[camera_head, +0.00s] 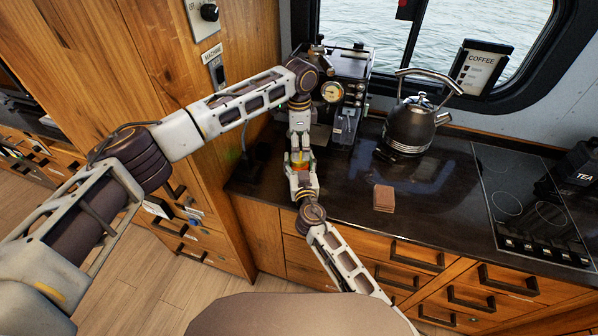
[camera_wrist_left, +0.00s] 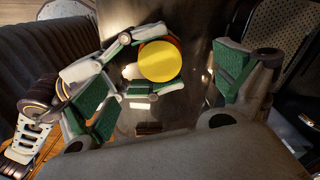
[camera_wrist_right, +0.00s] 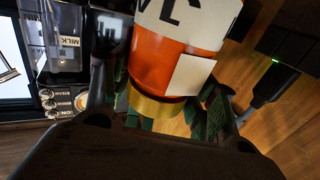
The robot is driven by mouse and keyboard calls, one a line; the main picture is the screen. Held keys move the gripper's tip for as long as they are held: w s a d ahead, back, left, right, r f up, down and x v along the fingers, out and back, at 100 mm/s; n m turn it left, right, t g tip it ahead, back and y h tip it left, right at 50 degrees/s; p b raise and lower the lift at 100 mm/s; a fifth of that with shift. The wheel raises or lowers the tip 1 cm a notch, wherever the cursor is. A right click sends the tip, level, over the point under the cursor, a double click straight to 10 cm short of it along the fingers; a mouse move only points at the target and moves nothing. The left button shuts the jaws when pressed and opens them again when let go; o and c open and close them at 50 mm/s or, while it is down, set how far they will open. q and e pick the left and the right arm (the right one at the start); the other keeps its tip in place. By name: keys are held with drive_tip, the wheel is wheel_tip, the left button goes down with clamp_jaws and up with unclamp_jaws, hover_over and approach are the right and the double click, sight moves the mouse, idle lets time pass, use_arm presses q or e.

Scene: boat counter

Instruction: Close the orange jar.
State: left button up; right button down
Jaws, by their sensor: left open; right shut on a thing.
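The orange jar (camera_head: 300,160) is held upright off the counter, between my two grippers, small in the head view. In the right wrist view, its orange body (camera_wrist_right: 160,65) carries a pale label and meets a gold band (camera_wrist_right: 155,107). My right gripper (camera_head: 302,172) is shut on the jar, its green-padded fingers around it. The left wrist view looks onto a yellow round face (camera_wrist_left: 160,61) with an orange edge. My left gripper (camera_wrist_left: 155,98) is open, its green pads wide apart and clear of the jar. I cannot tell whether the lid is seated.
The dark counter (camera_head: 335,205) carries a coffee machine (camera_head: 345,90), a kettle (camera_head: 410,125), brown coasters (camera_head: 383,198) and a hob (camera_head: 515,195). A wooden cabinet wall (camera_head: 150,60) stands close on the left. The counter's front middle is mostly clear.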

use_arm(q)
wheel_tip(320, 180, up, 12)
idle(0.7)
drive_tip(key=shift+f, duration=0.1)
use_arm(e)
drive_tip(key=shift+c, duration=1.9)
unclamp_jaws()
drive_tip(key=shift+s, duration=0.15)
drive_tip(key=shift+s+d, duration=0.3)
drive_tip(key=shift+s, duration=1.65)
drive_tip(key=shift+s+d, duration=0.25)
drive_tip(key=shift+s, duration=1.65)
drive_tip(key=shift+s+d, duration=0.3)
drive_tip(key=shift+s, duration=1.65)
